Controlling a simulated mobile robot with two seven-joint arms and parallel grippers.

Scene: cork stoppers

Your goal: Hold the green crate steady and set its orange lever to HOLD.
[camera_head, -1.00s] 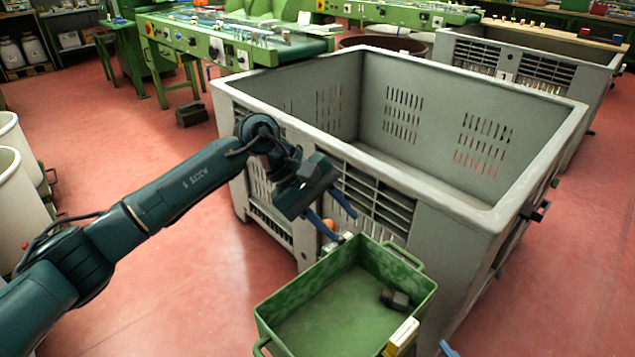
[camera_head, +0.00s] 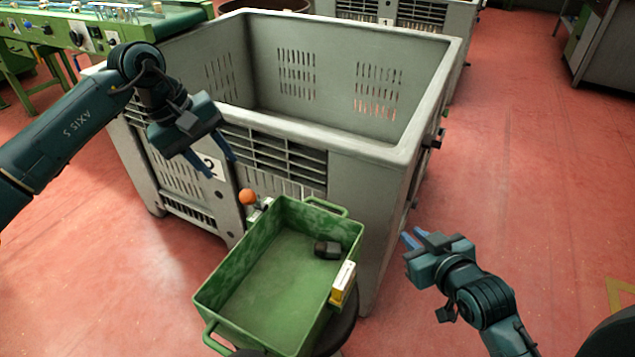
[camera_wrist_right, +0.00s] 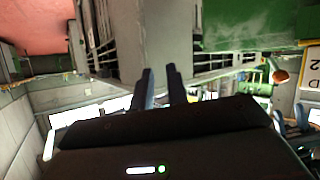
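The green crate (camera_head: 215,290) is an open box with handles at its ends, standing in the lower middle of the head view. Its lever has an orange ball knob (camera_head: 248,197) by the crate's far left side; the knob also shows in the right wrist view (camera_wrist_right: 280,76). The lever's markings are too small to read. My left gripper (camera_head: 221,167) is open and empty, above and left of the knob, apart from it. My right gripper (camera_head: 412,237) is right of the crate, apart from it; its fingers (camera_wrist_right: 160,72) are parted and empty in the right wrist view.
The crate rests on a dark round support (camera_head: 343,328). A dark block (camera_head: 328,249) lies inside it, and a yellow-and-white piece (camera_head: 343,284) sits on its right wall. A large grey bin (camera_head: 370,150) stands close behind.

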